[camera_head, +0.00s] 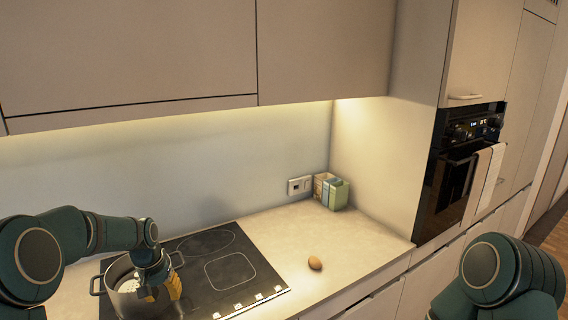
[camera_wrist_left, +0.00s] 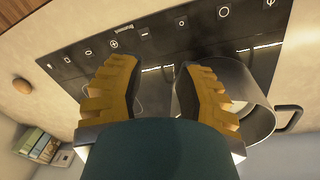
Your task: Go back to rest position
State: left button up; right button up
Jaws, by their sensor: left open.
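My left gripper (camera_head: 160,289) reaches in from the left and hangs over the right side of a metal pot (camera_head: 124,295) on the hob. In the left wrist view its two yellow fingers (camera_wrist_left: 158,88) stand wide apart with nothing between them. One finger overlaps the pot (camera_wrist_left: 258,88) in that view; I cannot tell if they touch. A pale rounded thing lies inside the pot, partly hidden. My right arm shows at the lower right of the head view, but its gripper is out of the picture.
A black hob (camera_head: 228,268) is set in the light counter (camera_head: 290,235). A brown egg (camera_head: 315,263) lies on the counter right of it. Small boxes (camera_head: 331,191) stand by the back wall near a socket (camera_head: 299,186). Cabinets hang above; an oven (camera_head: 458,165) stands right.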

pick_arm(q)
jog(key=shift+h, duration=0.5)
jog(key=s+d+f, duration=0.1)
jog(key=d+f, duration=0.1)
jog(key=s+d+f, duration=0.2)
jog(key=f, duration=0.1)
jog(key=s+d+f, duration=0.1)
jog(key=d+f, duration=0.2)
jog(key=shift+s+f, duration=0.15)
jog(key=shift+s, duration=0.05)
jog(key=s+d+f+h, duration=0.1)
jog(key=s+d+f, duration=0.35)
jog(key=s, duration=0.25)
jog(key=s+d+f+n+t, duration=0.1)
jog(key=s+d+f, duration=0.2)
jog(key=s+d, duration=0.3)
jog(key=s+d+f+h, duration=0.1)
jog(key=s+d+f, duration=0.2)
jog(key=s, duration=0.5)
notch_tip(320, 180, down, 7)
jog(key=b, duration=0.6)
jog(key=shift+d+f, duration=0.2)
jog(key=shift+d, duration=0.05)
jog(key=shift+w, duration=0.1)
jog(key=shift+a, duration=0.1)
